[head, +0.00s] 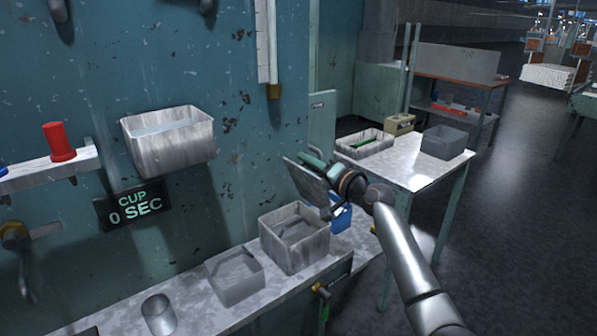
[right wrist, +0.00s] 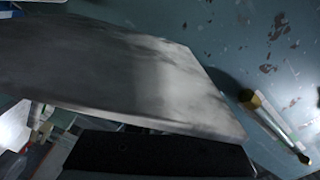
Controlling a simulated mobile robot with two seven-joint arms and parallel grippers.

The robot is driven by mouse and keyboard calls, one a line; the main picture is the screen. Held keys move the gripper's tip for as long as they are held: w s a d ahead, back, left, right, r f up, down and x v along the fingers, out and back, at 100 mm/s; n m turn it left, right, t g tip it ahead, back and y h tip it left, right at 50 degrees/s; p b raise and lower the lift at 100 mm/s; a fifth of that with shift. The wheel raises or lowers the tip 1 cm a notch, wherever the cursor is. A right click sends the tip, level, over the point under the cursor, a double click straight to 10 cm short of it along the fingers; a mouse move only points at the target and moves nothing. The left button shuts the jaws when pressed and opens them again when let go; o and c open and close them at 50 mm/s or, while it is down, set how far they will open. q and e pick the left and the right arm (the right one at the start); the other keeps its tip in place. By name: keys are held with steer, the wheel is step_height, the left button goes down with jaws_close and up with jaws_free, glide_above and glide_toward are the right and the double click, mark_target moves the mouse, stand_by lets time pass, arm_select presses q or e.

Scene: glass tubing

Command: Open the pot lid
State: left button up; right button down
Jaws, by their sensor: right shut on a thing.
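My right gripper (head: 327,184) is shut on a flat grey plate, the pot lid (head: 306,181), and holds it steeply tilted. The lid is up in the air, above and behind the right side of a grey square open box (head: 292,243), which looks like the pot. The box stands on the wall bench, its inside partly visible. In the right wrist view the lid (right wrist: 120,65) fills the upper left, with a dark part of my gripper (right wrist: 155,155) below it. Most of the fingertips are hidden. My left gripper is not in view.
A smaller grey tray (head: 235,283) and a metal cup (head: 158,314) stand on the bench (head: 190,290). A blue container (head: 341,217) is beside the box, below my gripper. A side table (head: 410,165) with bins stands right. A wall basin (head: 175,152) hangs left.

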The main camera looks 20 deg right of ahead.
steer(key=shift+w+d+f+m+b, duration=0.1)
steer(key=shift+w+d+m+b, duration=0.2)
steer(key=shift+d+m, duration=0.6)
steer(key=shift+w+d+f+m+b, duration=0.1)
steer(key=shift+w+d+m+b, duration=0.2)
steer(key=shift+d+m, duration=0.55)
steer(key=shift+d, duration=0.1)
steer(key=c, duration=0.9)
jaws_free()
steer(key=shift+w, duration=0.1)
steer(key=v, duration=1.2)
steer(key=shift+s+r, duration=0.1)
steer(key=shift+s, duration=0.2)
